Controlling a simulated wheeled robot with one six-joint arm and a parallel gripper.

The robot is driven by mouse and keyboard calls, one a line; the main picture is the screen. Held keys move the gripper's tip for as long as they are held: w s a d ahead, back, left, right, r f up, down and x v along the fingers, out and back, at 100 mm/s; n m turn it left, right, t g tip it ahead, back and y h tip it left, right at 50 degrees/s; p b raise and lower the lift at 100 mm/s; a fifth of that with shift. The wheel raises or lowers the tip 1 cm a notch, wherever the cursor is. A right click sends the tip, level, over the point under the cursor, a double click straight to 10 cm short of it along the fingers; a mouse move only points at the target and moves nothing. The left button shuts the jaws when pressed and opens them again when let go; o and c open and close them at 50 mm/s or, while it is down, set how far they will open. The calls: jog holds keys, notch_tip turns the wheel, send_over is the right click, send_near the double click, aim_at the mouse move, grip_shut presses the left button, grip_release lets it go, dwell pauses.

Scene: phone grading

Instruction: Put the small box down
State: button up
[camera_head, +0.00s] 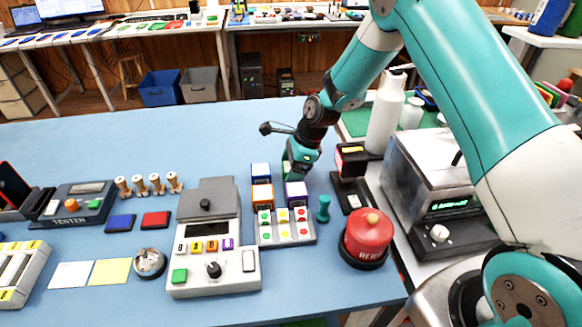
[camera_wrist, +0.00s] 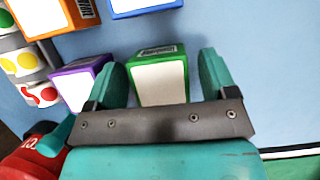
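A small green box with a white face (camera_wrist: 158,82) stands between the fingers of my gripper (camera_wrist: 165,75) in the wrist view. The fingers are spread on both sides of it, with a clear gap at the right finger. The left finger's edge is close to the box. The box appears to rest on the blue table. In the head view my gripper (camera_head: 297,165) is low over the table, behind the purple box (camera_head: 296,194), and mostly hides the green box.
A blue box (camera_head: 261,173) and an orange box (camera_head: 262,196) stand left of my gripper. Table to the left behind is clear.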

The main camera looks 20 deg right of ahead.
jog(key=w+v, duration=0.1)
jog(key=v, duration=1.1)
jog(key=s+a+r+n, duration=0.7)
jog(key=s+r+n, duration=0.3)
jog(key=s+n, duration=0.15)
jog(key=s+a+r+n, duration=0.1)
jog(key=s+r+n, duration=0.1)
jog(key=s+n, duration=0.6)
jog(key=s+a+r+n, duration=0.1)
jog(key=s+r+n, duration=0.1)
jog(key=s+n, duration=0.5)
jog(key=s, duration=0.4)
jog(key=shift+s+r+n+g, duration=0.35)
jog(key=shift+r+g, duration=0.05)
jog(key=shift+a, duration=0.15)
